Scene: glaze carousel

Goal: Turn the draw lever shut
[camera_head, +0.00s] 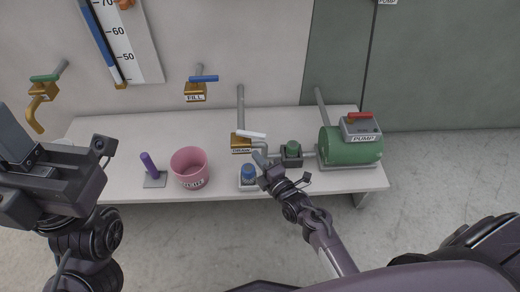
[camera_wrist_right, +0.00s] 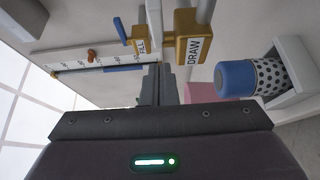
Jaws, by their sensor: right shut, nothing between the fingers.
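The draw valve (camera_head: 240,143) is a brass body labelled DRAW on a grey pipe above the white bench. My right gripper (camera_head: 259,158) is shut and empty, just below and right of the valve. A small gap seems to show between fingertips and lever; contact cannot be told. In the right wrist view the shut fingers (camera_wrist_right: 160,84) lie beside the brass DRAW body (camera_wrist_right: 190,48). My left gripper (camera_head: 40,180) is at the left; its finger opening is unclear.
A blue-topped dotted jar (camera_head: 248,174) stands close below my right gripper. A pink bucket (camera_head: 189,166), a purple peg (camera_head: 149,164) and the FILL valve (camera_head: 195,91) are to the left.

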